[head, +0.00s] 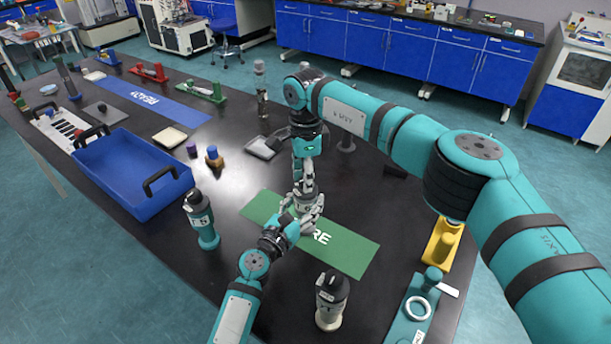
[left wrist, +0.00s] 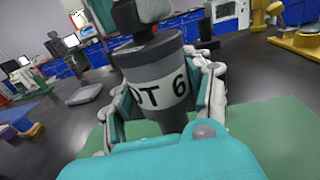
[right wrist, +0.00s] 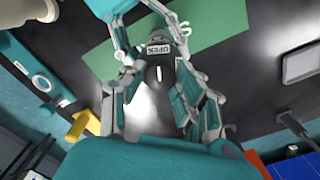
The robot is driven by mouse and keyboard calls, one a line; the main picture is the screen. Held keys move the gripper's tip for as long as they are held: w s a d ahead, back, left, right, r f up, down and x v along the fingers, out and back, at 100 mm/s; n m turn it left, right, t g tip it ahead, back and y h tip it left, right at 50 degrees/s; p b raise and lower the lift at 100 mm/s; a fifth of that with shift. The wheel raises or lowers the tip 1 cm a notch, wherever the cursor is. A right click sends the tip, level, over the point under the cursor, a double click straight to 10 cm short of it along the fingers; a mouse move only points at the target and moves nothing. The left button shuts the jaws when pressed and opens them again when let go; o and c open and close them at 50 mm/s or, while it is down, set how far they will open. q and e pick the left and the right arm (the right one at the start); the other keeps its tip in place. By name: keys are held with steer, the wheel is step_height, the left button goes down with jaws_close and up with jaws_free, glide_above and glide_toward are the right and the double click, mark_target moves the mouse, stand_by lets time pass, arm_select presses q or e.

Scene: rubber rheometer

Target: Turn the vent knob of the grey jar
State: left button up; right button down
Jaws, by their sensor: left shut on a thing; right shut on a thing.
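The grey jar (left wrist: 155,67), with a white label reading "OT 6", stands on or just above the green mat (head: 350,250). My left gripper (head: 300,212) is shut around its body from the side, with a finger on each side in the left wrist view. My right gripper (head: 304,190) comes down from above and is shut on the dark vent knob (right wrist: 157,73) at the jar's top. An "OPEN" marking (right wrist: 158,48) shows beside the knob in the right wrist view. In the head view the fingers hide most of the jar.
A teal bottle (head: 204,226) stands left of the mat and a cream bottle (head: 329,309) with a dark cap stands in front. A blue tray (head: 135,188) is at the left. A teal fixture (head: 409,312) and a yellow stand (head: 440,245) are at the right.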

steer(key=shift+w+d+r, duration=0.1)
steer(key=shift+w+d, duration=0.05)
steer(key=c, duration=0.9)
jaws_free()
steer(key=shift+c, duration=0.2)
step_height(320, 180, up, 12)
arm_select(q)
steer(key=o, duration=1.3)
steer(key=shift+s, duration=0.1)
